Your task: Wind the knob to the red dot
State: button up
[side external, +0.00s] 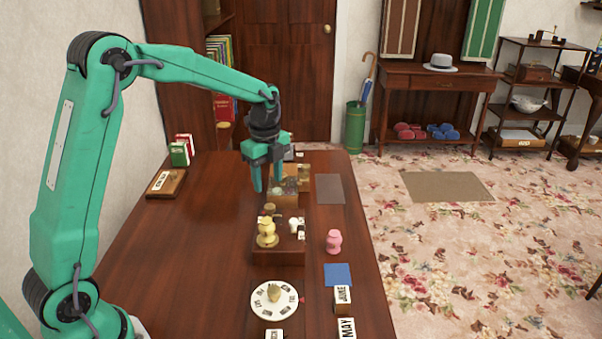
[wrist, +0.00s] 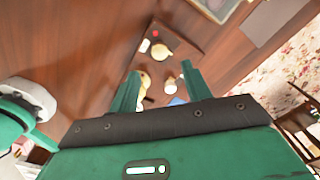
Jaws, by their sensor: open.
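A pale knob (side external: 274,292) stands in the middle of a round white dial (side external: 258,303) near the front of the table. The dial carries several dark markings, and a small red spot seems to show at its right edge. The wrist view shows a pale rounded piece (wrist: 160,49) with a small red dot (wrist: 155,34) just beyond it on a brown board; I cannot tell if these match the dial. My gripper (side external: 266,188) points down, open and empty, well behind the dial. Its spread fingers also show in the wrist view (wrist: 160,72).
A wooden box (side external: 278,257) bearing yellow and white pieces stands between my gripper and the dial. A pink piece (side external: 333,241) and a blue square (side external: 338,274) lie to its right. Word blocks (side external: 346,328) stand at the front. The table left of the box is clear.

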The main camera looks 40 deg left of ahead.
aim_at(269, 206)
jog(key=shift+f, duration=3.8)
jog(key=c, duration=1)
